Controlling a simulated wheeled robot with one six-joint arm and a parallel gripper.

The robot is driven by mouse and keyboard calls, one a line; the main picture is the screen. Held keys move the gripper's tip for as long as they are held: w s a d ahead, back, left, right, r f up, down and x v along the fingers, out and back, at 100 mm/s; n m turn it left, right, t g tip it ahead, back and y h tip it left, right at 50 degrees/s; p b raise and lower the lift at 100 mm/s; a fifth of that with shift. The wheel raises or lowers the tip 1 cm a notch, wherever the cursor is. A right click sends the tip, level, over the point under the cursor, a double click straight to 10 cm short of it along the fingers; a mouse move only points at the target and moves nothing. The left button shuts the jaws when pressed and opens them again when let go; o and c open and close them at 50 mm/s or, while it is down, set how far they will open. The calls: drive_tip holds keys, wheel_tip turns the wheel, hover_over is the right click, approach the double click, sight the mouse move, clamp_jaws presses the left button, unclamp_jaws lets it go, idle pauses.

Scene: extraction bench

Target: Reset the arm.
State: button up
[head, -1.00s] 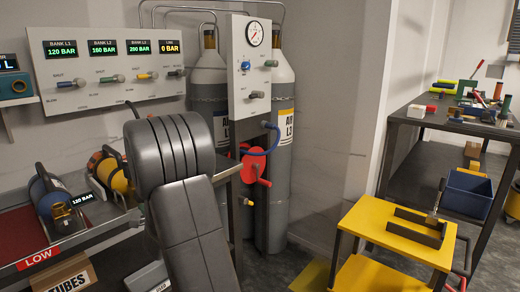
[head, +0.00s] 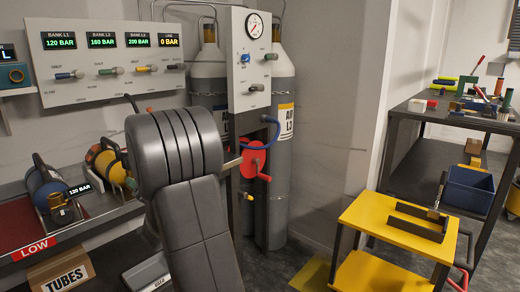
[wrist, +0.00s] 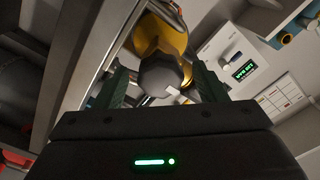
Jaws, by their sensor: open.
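My gripper (wrist: 162,82) shows in the wrist view with its two dark green fingers apart. A yellow cylinder (wrist: 172,34) with a dark grey rounded end lies beyond and between the fingers in that picture. I cannot tell how far it is from them, and I see no grip on it. In the head view my bulky grey arm fills the middle foreground, and my gripper is hidden there.
A valve panel (head: 100,88) and grey gas bottles (head: 281,160) stand behind. A yellow stand (head: 380,236) and a cluttered bench (head: 450,122) are at right.

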drive_tip(key=n+b, duration=0.3)
drive_tip(key=n, duration=0.6)
drive_tip(key=shift+n, duration=0.4)
drive_tip(key=shift+w+d, duration=0.1)
drive_tip(key=shift+d, duration=0.1)
